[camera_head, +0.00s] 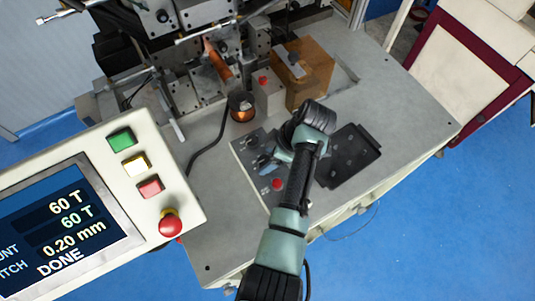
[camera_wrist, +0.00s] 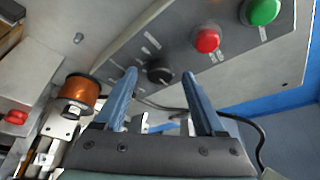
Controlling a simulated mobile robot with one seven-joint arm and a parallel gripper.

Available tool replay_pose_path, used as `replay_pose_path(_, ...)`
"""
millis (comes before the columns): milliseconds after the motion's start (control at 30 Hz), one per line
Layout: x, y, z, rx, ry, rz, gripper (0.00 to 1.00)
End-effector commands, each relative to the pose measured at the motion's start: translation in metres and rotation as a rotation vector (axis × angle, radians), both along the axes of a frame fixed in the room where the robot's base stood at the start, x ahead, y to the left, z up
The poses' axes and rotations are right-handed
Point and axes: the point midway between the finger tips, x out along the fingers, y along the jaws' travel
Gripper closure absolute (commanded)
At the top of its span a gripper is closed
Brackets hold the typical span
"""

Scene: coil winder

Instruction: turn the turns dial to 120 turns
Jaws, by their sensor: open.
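The turns dial (camera_wrist: 159,72) is a small black round knob on the grey control panel, with white marks around it. In the wrist view it shows between the tips of my gripper (camera_wrist: 160,78), whose two blue fingers are open with a gap on either side of it. I cannot tell how far the tips are above the panel. In the head view my gripper (camera_head: 267,163) is over the control panel (camera_head: 245,152), and the dial is not clearly seen there. The display (camera_head: 65,230) reads 60 T, 60 T, 0.20 mm and DONE.
A red button (camera_wrist: 207,40) and a green button (camera_wrist: 263,11) sit on the panel beyond the dial. A copper coil (camera_wrist: 80,90) stands at the left. A black tray (camera_head: 348,157) lies right of my arm. A pendant with an emergency stop (camera_head: 170,222) is at the front left.

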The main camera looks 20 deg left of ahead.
Motion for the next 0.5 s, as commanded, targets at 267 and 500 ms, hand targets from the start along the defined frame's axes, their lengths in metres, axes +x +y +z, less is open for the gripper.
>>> replay_pose_path(267, -0.0004, 0.0027, -0.0068, 0.0, 0.0, 0.0, 0.29)
replay_pose_path(500, -0.0004, 0.0026, -0.0065, 0.0, 0.0, 0.0, 0.48)
